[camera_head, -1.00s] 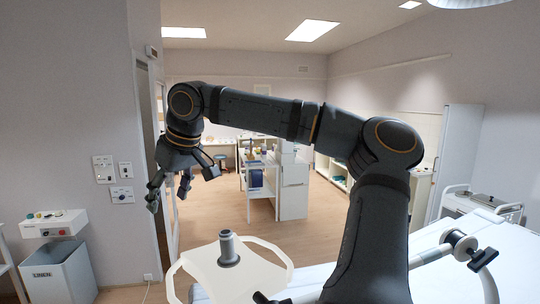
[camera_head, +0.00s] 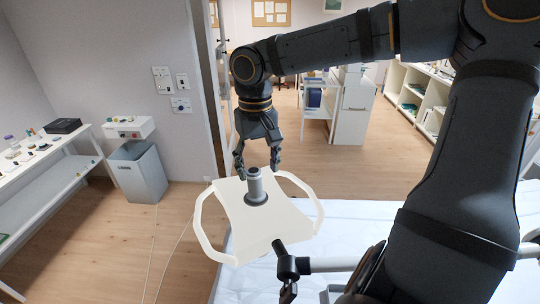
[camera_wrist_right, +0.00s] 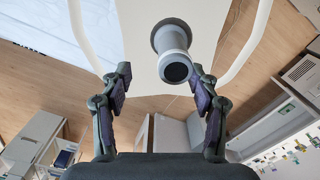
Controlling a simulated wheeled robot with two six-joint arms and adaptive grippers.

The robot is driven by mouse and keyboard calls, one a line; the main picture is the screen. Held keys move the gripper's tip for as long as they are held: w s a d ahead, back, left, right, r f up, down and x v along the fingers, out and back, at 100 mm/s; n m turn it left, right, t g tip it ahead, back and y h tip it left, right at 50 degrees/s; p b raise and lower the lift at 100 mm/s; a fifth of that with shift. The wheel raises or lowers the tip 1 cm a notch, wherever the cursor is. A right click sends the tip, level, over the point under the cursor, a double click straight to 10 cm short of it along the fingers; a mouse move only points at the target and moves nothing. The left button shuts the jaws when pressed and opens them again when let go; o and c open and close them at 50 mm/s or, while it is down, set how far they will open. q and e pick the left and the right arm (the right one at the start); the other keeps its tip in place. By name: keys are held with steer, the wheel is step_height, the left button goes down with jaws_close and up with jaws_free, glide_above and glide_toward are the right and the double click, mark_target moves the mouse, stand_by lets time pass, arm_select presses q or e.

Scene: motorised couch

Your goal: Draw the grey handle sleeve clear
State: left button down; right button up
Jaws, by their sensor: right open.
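The grey handle sleeve (camera_head: 256,186) stands upright on the cream lamp-like panel (camera_head: 234,232), its flange against the panel surface. It also shows in the right wrist view (camera_wrist_right: 172,50), between and beyond the fingertips, with its dark open end facing the camera. My right gripper (camera_head: 258,168) is open, its fingers pointing down at the sleeve's top; in the right wrist view the gripper (camera_wrist_right: 160,84) has clear space between its pads and the sleeve. I see no contact. My left gripper is not in view.
Curved white rails (camera_head: 301,193) flank the panel on both sides. A grey linen bin (camera_head: 138,172) and a shelf with small items (camera_head: 50,184) stand at the left. Open floor lies between them.

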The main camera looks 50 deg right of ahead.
steer(key=shift+a+f, duration=0.25)
steer(key=shift+f, duration=0.1)
steer(key=shift+a+r, duration=0.1)
steer(key=shift+a, duration=0.95)
steer(key=shift+c, duration=0.4)
steer(key=shift+d, duration=0.25)
steer(key=shift+c, duration=1.2)
steer(key=shift+d, duration=0.25)
steer(key=shift+c, duration=1.2)
steer(key=c, duration=0.5)
steer(key=o, duration=0.4)
steer(key=shift+a, duration=0.15)
steer(key=c, duration=0.4)
steer(key=o, duration=1.1)
steer(key=shift+c, duration=0.2)
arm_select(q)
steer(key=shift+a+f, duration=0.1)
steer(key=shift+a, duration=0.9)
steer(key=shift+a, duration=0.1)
